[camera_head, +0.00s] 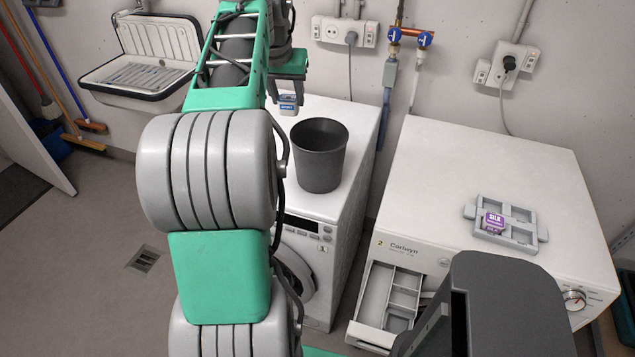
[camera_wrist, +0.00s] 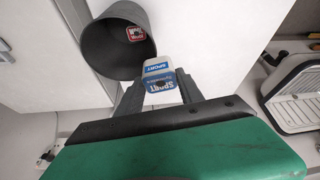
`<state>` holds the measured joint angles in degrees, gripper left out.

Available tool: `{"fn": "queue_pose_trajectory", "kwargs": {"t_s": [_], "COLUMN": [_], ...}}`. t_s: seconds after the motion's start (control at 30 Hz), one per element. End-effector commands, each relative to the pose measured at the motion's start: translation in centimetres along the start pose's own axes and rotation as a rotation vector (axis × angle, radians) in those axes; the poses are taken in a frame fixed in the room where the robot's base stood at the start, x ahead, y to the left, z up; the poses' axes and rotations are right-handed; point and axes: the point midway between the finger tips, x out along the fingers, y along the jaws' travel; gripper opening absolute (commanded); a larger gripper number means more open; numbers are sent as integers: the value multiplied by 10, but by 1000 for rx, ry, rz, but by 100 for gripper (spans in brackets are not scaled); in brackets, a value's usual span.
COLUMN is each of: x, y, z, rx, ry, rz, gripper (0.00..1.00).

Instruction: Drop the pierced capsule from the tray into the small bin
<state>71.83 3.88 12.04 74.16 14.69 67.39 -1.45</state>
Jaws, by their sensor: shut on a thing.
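My gripper (camera_wrist: 159,88) is shut on a blue-and-white capsule (camera_wrist: 161,72) labelled SPORT, which has a small dark mark on its face. In the head view the held capsule (camera_head: 288,105) is above the back of the left machine, left of and behind the small dark grey bin (camera_head: 318,165). The bin is upright on that machine. In the wrist view the bin (camera_wrist: 105,55) is beside the capsule, which is outside it, and a red-labelled capsule (camera_wrist: 136,33) lies inside. The grey tray (camera_head: 521,235) on the right machine holds a purple SILK capsule (camera_head: 494,222).
The left washing machine (camera_head: 345,195) and right machine (camera_head: 480,165) stand side by side with a gap between them. The right one's detergent drawer (camera_head: 373,300) is pulled out. A wall sink (camera_head: 145,65), sockets and pipes with blue valves (camera_head: 424,39) are behind.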

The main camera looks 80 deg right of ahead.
Motion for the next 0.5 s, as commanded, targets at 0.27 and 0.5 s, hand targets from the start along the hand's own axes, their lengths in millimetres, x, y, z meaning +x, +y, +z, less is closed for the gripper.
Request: {"fn": "queue_pose_trajectory", "kwargs": {"t_s": [0.27,0.5], "x": [50,78], "y": [62,66], "z": [2,13], "rx": [130,140], "ry": [-2,-3], "rz": [44,47], "gripper": [0,0]}}
